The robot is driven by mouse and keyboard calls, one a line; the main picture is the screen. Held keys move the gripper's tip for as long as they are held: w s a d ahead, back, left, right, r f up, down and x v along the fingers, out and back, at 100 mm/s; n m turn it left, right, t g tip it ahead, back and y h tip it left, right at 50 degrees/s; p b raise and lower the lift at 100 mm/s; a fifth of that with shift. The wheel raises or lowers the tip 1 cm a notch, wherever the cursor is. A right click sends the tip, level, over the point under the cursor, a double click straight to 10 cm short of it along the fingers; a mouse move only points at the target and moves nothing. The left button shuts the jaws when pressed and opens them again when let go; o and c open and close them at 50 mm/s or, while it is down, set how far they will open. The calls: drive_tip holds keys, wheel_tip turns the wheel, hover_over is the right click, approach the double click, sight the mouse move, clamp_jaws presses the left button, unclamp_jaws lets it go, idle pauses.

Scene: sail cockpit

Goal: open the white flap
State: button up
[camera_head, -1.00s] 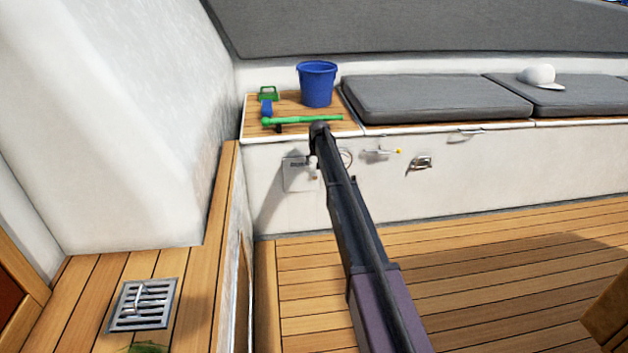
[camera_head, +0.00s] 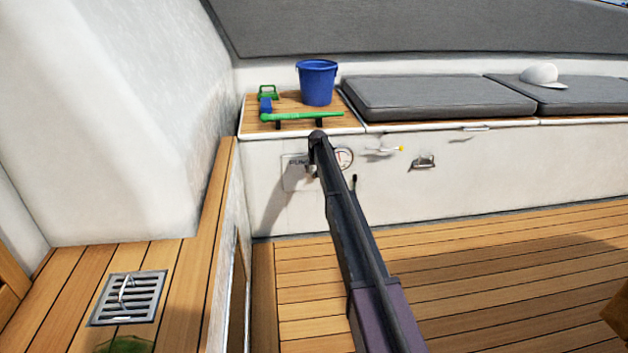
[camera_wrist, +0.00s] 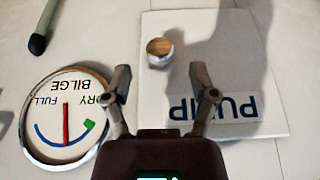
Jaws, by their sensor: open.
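The white flap is a square white panel (camera_wrist: 215,28) marked PUMP, with a small round knob (camera_wrist: 159,47) on it. It lies flat against the white bench front and looks shut. In the head view the flap (camera_head: 291,178) is partly hidden behind my arm. My gripper (camera_wrist: 164,80) is open and empty in the wrist view. Its fingertips are on either side of the knob's line, a little below the knob in the picture. The knob is not between the fingers. In the head view my gripper (camera_head: 312,172) is small and partly hidden by the arm.
A round bilge gauge (camera_wrist: 65,120) and a dark lever (camera_wrist: 40,35) sit beside the flap. A tap-like fitting (camera_head: 384,151) and a metal latch (camera_head: 423,162) are further right. Above are a green-handled tool (camera_head: 300,117) and a blue bucket (camera_head: 317,83). The wooden floor (camera_head: 480,270) is open.

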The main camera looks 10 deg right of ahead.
drive_tip(key=shift+b+x, duration=1.3)
drive_tip(key=shift+x, duration=0.45)
drive_tip(key=shift+c, duration=0.2)
